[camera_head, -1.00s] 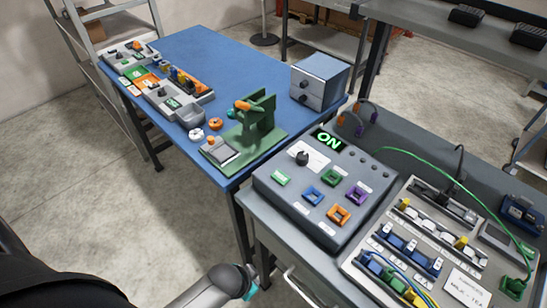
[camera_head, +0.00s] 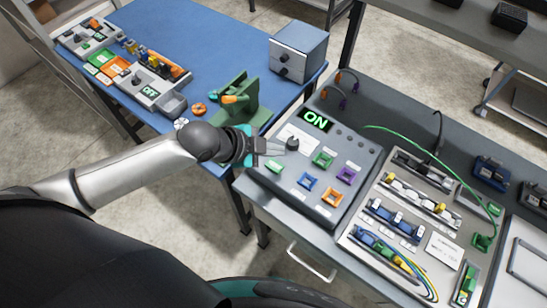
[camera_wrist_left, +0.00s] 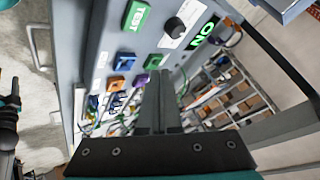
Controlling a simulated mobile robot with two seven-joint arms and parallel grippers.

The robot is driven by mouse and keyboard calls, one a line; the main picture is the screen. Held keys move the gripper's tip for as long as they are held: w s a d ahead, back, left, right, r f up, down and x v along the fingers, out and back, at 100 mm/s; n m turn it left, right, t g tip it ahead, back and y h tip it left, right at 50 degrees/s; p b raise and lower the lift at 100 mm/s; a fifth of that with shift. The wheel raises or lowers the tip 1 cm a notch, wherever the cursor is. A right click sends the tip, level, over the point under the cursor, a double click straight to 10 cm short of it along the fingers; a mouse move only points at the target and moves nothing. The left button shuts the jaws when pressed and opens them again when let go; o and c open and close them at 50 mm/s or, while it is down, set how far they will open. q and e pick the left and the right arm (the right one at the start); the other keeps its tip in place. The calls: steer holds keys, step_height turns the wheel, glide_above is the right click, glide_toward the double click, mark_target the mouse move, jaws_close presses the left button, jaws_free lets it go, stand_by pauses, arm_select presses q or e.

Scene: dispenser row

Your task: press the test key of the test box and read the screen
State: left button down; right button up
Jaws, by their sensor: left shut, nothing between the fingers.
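The test box (camera_head: 330,148) is a grey sloped box on the grey bench. Its screen (camera_head: 315,121) is lit and reads ON in green. The green test key (camera_head: 274,166) is at its left; in the left wrist view it reads TEST (camera_wrist_left: 136,15). My left gripper (camera_head: 284,148) is shut and empty, its fingertips over the box's left part, near the key and the black knob (camera_head: 292,144). In the wrist view the fingers (camera_wrist_left: 158,85) reach over the panel, to the side of the key. Contact cannot be told. A dark, teal-marked part at that view's left edge may be my right arm.
The blue table (camera_head: 210,48) behind holds a green stand (camera_head: 240,105) and a grey drawer box (camera_head: 297,52).

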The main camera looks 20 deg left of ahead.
arm_select(q)
step_height(320, 180, up, 2)
steer(key=w+a+m, duration=0.1)
steer(key=a+m, duration=0.1)
steer(key=b, duration=0.7)
glide_above(270, 166)
step_height(270, 166, down, 7)
steer(key=shift+f, duration=0.2)
steer(key=shift+f+b, duration=0.35)
steer(key=shift+f, duration=0.15)
arm_select(e)
step_height(270, 166, down, 7)
steer(key=shift+w+a+f, duration=0.2)
steer(key=shift+w+a, duration=0.05)
steer(key=shift+a, duration=0.1)
arm_select(q)
steer(key=shift+f, duration=0.1)
stand_by(0.9)
steer(key=shift+f, duration=0.35)
arm_select(e)
steer(key=shift+f, duration=0.15)
